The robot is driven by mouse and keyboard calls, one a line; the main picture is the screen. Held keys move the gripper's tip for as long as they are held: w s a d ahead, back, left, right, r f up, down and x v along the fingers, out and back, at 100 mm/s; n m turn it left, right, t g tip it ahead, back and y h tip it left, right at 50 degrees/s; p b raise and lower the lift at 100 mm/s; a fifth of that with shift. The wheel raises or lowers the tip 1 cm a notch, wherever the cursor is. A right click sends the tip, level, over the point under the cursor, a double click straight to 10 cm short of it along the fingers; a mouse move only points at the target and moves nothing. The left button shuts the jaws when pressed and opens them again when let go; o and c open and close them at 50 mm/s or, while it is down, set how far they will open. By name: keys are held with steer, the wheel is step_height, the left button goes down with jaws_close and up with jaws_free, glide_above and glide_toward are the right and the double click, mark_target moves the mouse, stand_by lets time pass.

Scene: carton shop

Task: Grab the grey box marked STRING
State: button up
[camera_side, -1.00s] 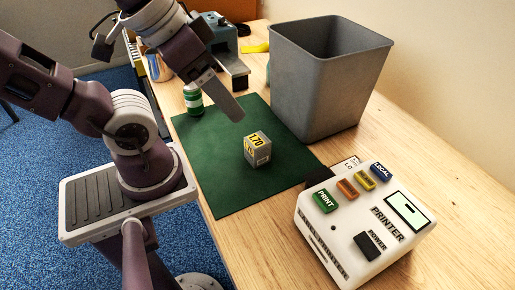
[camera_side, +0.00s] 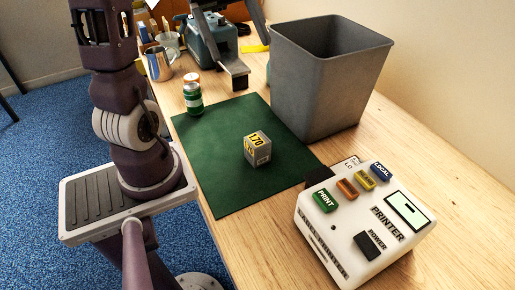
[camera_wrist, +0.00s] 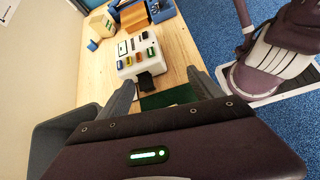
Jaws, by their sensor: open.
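A small grey box (camera_side: 257,152) sits on the green mat (camera_side: 225,180) in the side view. Its faces carry yellow and white labels; one reads like 170, and I cannot read STRING on it. My gripper (camera_wrist: 160,77) is open in the wrist view, its two grey fingers spread with nothing held between them. Part of the mat (camera_wrist: 178,97) shows between and below the fingers. The grey box does not show in the wrist view. In the side view my gripper is mostly beyond the top edge, well away from the box.
A tall grey bin (camera_side: 315,90) stands behind the mat, and a white printer (camera_side: 365,225) stands right of it at the front. A green can (camera_side: 193,100) is at the mat's far left corner. A metal mug (camera_side: 158,65) and a blue-grey machine (camera_side: 212,42) are farther back.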

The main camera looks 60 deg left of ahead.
mark_target(257, 147)
steer(key=w+a+f+n+t+h, duration=0.2)
steer(key=a+n+h, duration=0.15)
steer(key=a, duration=0.25)
steer(key=shift+n+y, duration=0.25)
steer(key=shift+y, duration=0.1)
steer(key=f, duration=1.4)
steer(key=d+f, duration=0.1)
steer(key=f, duration=0.6)
steer(key=shift+s+f, duration=0.3)
steer(key=shift+f, duration=0.05)
steer(key=x, duration=0.5)
steer(key=f+x, duration=0.1)
steer(key=x, duration=0.1)
steer(key=shift+w+f, duration=0.2)
steer(key=shift+w, duration=0.2)
steer(key=c, duration=1.6)
